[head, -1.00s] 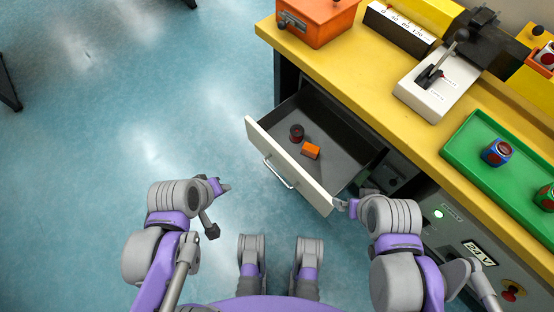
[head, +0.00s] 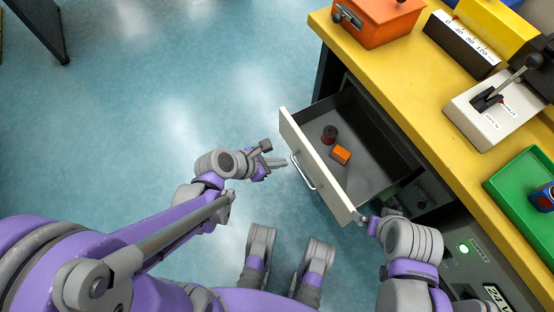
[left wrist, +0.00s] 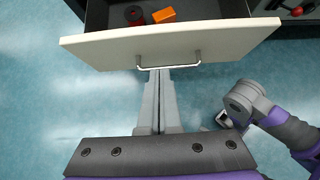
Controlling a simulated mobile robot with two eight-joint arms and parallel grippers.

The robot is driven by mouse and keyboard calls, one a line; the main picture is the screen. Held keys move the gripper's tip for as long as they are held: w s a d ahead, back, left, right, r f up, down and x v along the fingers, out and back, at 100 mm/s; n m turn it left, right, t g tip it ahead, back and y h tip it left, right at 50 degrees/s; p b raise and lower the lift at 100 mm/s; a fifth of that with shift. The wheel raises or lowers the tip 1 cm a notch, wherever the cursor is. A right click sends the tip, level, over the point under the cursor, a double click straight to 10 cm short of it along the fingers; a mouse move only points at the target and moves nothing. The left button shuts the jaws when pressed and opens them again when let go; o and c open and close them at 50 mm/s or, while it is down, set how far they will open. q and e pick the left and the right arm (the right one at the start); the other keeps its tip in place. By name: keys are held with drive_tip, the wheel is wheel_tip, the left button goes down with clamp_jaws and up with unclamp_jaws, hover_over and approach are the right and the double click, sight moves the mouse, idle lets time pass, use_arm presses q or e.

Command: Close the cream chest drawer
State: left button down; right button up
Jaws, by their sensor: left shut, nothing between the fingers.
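The cream drawer front (head: 316,165) stands pulled out from under the yellow bench, so the drawer is open. Its silver handle (head: 302,172) is on the outer face. The drawer's dark inside shows a dark red-and-black round item (head: 329,133) and an orange block (head: 341,154). My left gripper (head: 284,161) is shut and empty, pointing at the front close to the handle; in the left wrist view its fingertips (left wrist: 160,72) appear just below the handle (left wrist: 168,66). I cannot tell whether they touch. My right gripper (head: 365,220) is by the drawer's near right corner, its fingers unclear.
The yellow bench top (head: 405,105) carries an orange box (head: 372,22), a white lever unit (head: 497,105) and a green tray (head: 520,180). A grey panel (head: 470,262) lies right of the drawer. The blue floor left of the drawer is clear.

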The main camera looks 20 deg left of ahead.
sight(310, 154)
use_arm(q)
drive_tip(key=shift+w+d+f+b, duration=0.35)
drive_tip(key=shift+w+d+f, duration=0.3)
drive_tip(key=shift+w+d, duration=0.3)
drive_tip(key=shift+w+d+f+b, duration=0.4)
drive_tip(key=shift+w+d+f, duration=0.3)
drive_tip(key=shift+w+d, duration=0.25)
drive_tip(key=shift+w+d+f+b, duration=0.35)
drive_tip(key=shift+w+d+f, duration=0.3)
drive_tip(key=shift+w+d, duration=0.3)
use_arm(e)
drive_tip(key=shift+s+x, duration=0.15)
drive_tip(key=shift+x, duration=0.6)
drive_tip(key=shift+s+x, duration=0.15)
drive_tip(key=shift+x, duration=0.65)
use_arm(q)
drive_tip(key=shift+w+d, duration=0.1)
use_arm(e)
drive_tip(key=shift+f, duration=0.1)
use_arm(q)
drive_tip(key=shift+w+d, duration=0.2)
drive_tip(key=w+d+p, duration=0.1)
drive_tip(key=w+d, duration=1.4)
use_arm(e)
drive_tip(key=shift+w+d+r, duration=0.6)
drive_tip(key=shift+d+r, duration=0.05)
drive_tip(key=shift+d, duration=0.1)
use_arm(q)
drive_tip(key=shift+a, duration=0.1)
